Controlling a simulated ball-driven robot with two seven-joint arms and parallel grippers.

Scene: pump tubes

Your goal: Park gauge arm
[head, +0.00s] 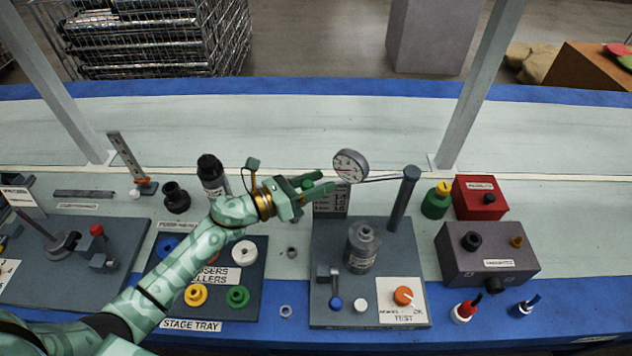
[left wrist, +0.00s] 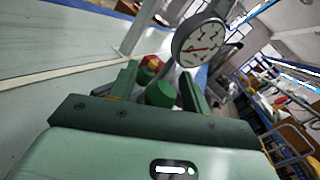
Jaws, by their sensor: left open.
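The round gauge (head: 350,166) has a white dial and a grey rim. It sits at the end of a thin gauge arm (head: 385,179) that reaches left from a dark upright post (head: 404,198) on the test plate. My left gripper (head: 325,182) is open, with its fingertips just left of the gauge and slightly below it. In the left wrist view the gauge (left wrist: 200,42) shows its dial and red needle beyond the right fingertip.
A grey cylinder (head: 362,248) stands on the test plate (head: 330,260) below the gauge. A green container (head: 436,202), red box (head: 480,197) and dark grey box (head: 487,268) stand right of the post. The stage tray (head: 255,312) lies left, partly under my arm.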

